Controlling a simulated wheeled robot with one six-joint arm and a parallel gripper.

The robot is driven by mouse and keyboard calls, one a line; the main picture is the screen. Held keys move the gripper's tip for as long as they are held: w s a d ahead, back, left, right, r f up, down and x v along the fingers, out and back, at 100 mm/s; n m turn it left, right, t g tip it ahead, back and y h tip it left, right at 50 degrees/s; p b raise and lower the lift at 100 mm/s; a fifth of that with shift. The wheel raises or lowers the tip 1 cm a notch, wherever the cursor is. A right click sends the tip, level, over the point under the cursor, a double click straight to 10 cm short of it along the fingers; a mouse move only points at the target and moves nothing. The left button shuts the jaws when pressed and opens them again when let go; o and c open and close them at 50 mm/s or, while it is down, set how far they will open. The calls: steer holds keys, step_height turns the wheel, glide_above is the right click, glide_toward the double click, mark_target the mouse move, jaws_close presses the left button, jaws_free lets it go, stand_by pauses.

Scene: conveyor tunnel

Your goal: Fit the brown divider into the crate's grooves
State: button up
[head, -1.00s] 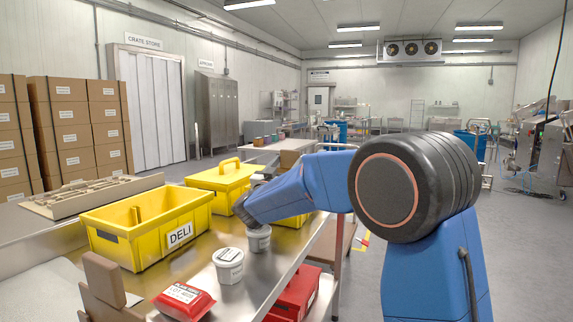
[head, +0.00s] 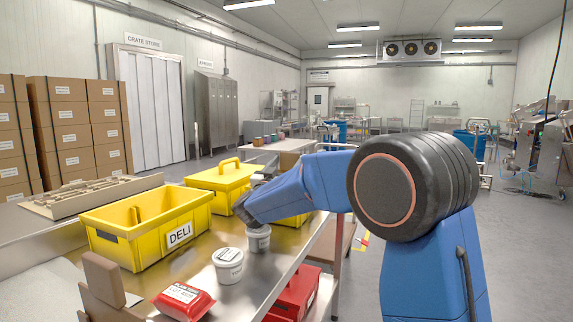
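The yellow crate labelled DELI (head: 118,247) stands open on the steel table at the left, with a yellow upright part showing inside it. A flat brown piece (head: 103,279) stands tilted in a brown holder at the front left; it may be the divider, but I cannot tell for sure. My arm reaches left over the table, and its wrist end is right of the crate, above a white tub. The fingers of my gripper cannot be made out, so whether it is open or holds anything does not show.
Two white tubs (head: 228,266) and a red packet (head: 183,300) lie on the steel table (head: 262,274) before the crate. A yellow lidded box (head: 217,178) stands behind it. A red box (head: 296,297) is below the table's right edge.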

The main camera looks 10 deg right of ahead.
steer(key=shift+o, duration=1.2)
steer(key=shift+w+f, duration=0.15)
steer(key=shift+f, duration=0.4)
step_height(320, 180, up, 11)
steer(key=s+f+n+g+y, duration=0.1)
steer(key=s+f+n+y, duration=0.3)
steer(key=s, duration=0.3)
steer(key=s+a+f+n+g+y, duration=0.1)
steer(key=s+f+n+y, duration=0.1)
steer(key=s+f+y, duration=0.5)
steer(key=s+f+n+g+y, duration=0.1)
steer(key=s+f+n+y, duration=0.2)
steer(key=s, duration=0.5)
steer(key=s+d+f+g, duration=0.3)
steer(key=s+f, duration=0.5)
steer(key=s, duration=0.3)
steer(key=s+d+f+m+g, duration=0.1)
steer(key=s+d+f+g, duration=0.2)
steer(key=s+f, duration=0.5)
steer(key=s+d+f+g+h, duration=0.1)
steer(key=s+d+f+g, duration=0.2)
steer(key=s+f, duration=0.5)
steer(key=s, duration=0.6)
steer(key=shift+s+f+m+g, duration=0.15)
steer(key=shift+s+m+g, duration=0.15)
steer(key=shift+m+g, duration=0.1)
